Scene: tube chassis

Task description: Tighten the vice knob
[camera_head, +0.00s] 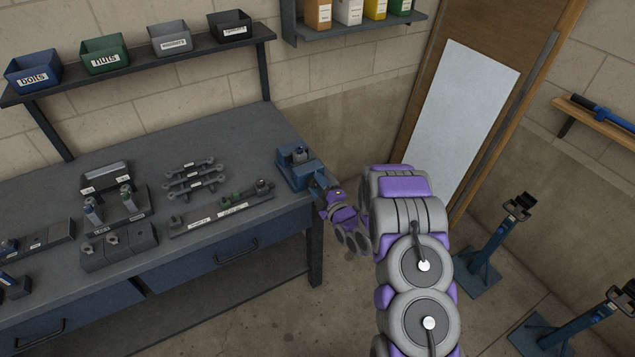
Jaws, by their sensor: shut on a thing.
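A blue vice (299,170) is mounted at the right end of the grey workbench (232,131). Its front faces right, off the bench edge. My gripper (327,191) is at the vice's right-hand front end, just beyond the bench edge, reached from the right by my purple and grey arm. It is shut at the place where the vice knob sits. The knob itself is mostly hidden by the gripper and too small to make out.
Tool racks and small parts (195,178) fill the bench left of the vice. Labelled bins (105,54) stand on a shelf above. Blue stands (487,251) are on the floor at right. A wooden door (448,75) is behind the arm. Floor below the bench's right end is clear.

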